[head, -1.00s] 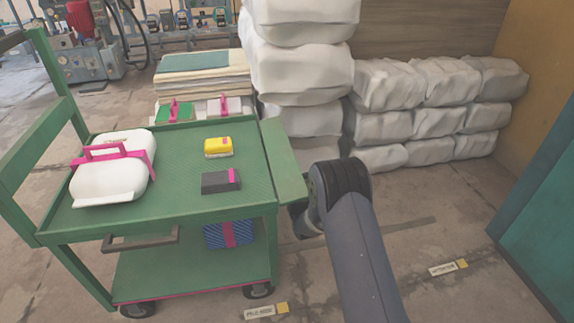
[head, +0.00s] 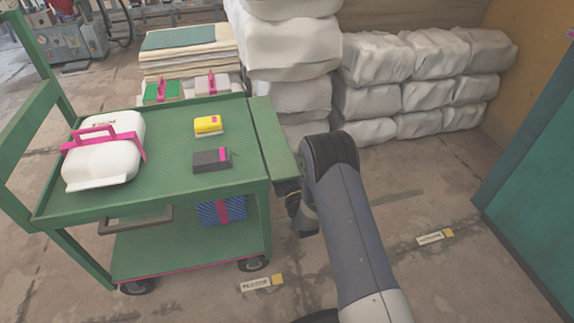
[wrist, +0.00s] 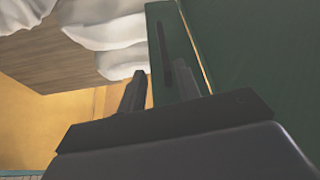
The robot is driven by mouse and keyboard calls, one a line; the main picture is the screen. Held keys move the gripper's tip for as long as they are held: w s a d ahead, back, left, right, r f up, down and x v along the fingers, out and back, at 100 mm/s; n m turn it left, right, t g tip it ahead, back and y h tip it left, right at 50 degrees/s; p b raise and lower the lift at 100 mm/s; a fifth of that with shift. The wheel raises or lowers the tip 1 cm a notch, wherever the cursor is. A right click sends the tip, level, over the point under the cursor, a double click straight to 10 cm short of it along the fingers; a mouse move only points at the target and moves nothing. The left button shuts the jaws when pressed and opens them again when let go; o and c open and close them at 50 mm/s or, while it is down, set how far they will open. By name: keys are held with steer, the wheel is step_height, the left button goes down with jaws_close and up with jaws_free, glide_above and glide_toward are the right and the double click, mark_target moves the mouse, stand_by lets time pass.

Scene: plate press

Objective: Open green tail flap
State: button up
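The green tail flap (head: 273,140) is a narrow panel along the right end of the green cart (head: 165,180), with a thin seam between it and the cart top. In the wrist view the flap (wrist: 178,30) is a green strip with a dark slot or bar along it. My gripper (wrist: 159,80) has its two dark fingers apart, with nothing seen clamped. The left finger lies by the flap's outer edge and the right one overlaps the green strip; contact cannot be told. In the head view my wrist is beside the flap's near outer corner, and the fingertips are hidden.
A white case (head: 103,155), a yellow box (head: 208,125) and a dark box (head: 212,160) sit on the cart top. A blue box (head: 222,210) is on the lower shelf. White sacks (head: 405,85) stand behind. Floor right of the cart is open up to a teal panel (head: 535,165).

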mark_target(277, 141)
steer(key=v, duration=0.3)
steer(key=shift+s+d+f+p, duration=0.15)
steer(key=shift+s+p, duration=0.15)
steer(key=shift+s, duration=0.05)
steer(key=b+x, duration=0.3)
steer(key=x, duration=0.7)
steer(key=shift+w, duration=0.3)
steer(key=shift+w+a+m, duration=0.1)
steer(key=shift+a+m, duration=0.2)
steer(key=shift+a+f+m+t+h, duration=0.1)
steer(key=shift+m+t+h, duration=0.1)
steer(key=shift+m+h, duration=0.25)
steer(key=shift+a+f+m+t+h, duration=0.15)
steer(key=shift+m+t+h, duration=0.1)
steer(key=shift+m, duration=0.4)
steer(key=shift+d, duration=0.1)
